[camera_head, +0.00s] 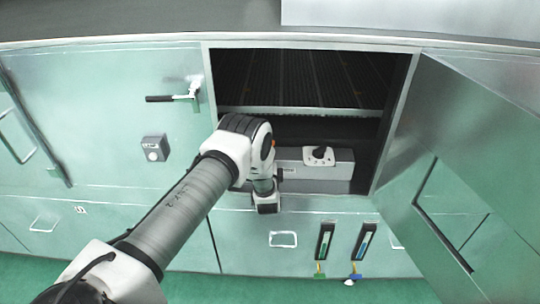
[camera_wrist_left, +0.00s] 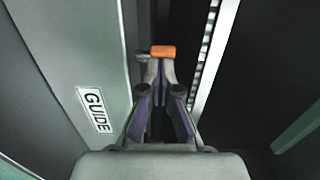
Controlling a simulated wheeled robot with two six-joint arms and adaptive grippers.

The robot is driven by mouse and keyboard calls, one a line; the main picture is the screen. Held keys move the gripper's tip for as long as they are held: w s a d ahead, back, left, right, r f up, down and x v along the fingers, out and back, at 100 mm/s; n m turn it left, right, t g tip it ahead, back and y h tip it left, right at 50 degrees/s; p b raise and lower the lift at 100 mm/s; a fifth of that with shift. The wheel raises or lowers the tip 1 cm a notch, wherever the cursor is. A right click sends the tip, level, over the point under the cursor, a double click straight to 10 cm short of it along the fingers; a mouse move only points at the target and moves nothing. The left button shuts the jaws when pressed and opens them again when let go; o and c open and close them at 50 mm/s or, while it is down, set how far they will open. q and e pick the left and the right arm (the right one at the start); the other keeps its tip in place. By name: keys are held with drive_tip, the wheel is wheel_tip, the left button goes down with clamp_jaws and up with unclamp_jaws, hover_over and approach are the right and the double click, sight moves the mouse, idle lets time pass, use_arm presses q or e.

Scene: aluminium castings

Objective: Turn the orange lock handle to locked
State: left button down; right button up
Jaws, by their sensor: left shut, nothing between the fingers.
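The orange lock handle (camera_wrist_left: 162,51) shows in the left wrist view as a short orange bar at the tips of my left gripper (camera_wrist_left: 160,68). The gripper's fingertips are close together with nothing held between them. They lie right at the handle's near side; I cannot tell whether they touch it. In the head view only a small orange spot (camera_head: 273,144) shows beside my left wrist, which hides the rest. My left fingers are mostly hidden there too. The handle's angle, locked or not, is hard to tell. My right gripper is not in view.
A grey box with a black knob (camera_head: 319,156) sits in the open cabinet bay below a ribbed rack (camera_head: 300,80). An open door (camera_head: 470,150) stands at right.

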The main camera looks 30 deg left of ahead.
use_arm(q)
drive_tip(key=shift+a, duration=0.1)
drive_tip(key=shift+s+a+m+t+h+b, duration=0.3)
drive_tip(key=shift+a+m+h+b, duration=0.2)
drive_tip(key=shift+a+h, duration=0.2)
drive_tip(key=shift+s+a+m+t+h+b, duration=0.15)
drive_tip(key=shift+a+m+t+h+b, duration=0.25)
drive_tip(key=shift+a+m+h, duration=0.25)
drive_tip(key=shift+a, duration=0.15)
drive_tip(key=shift+f, duration=0.1)
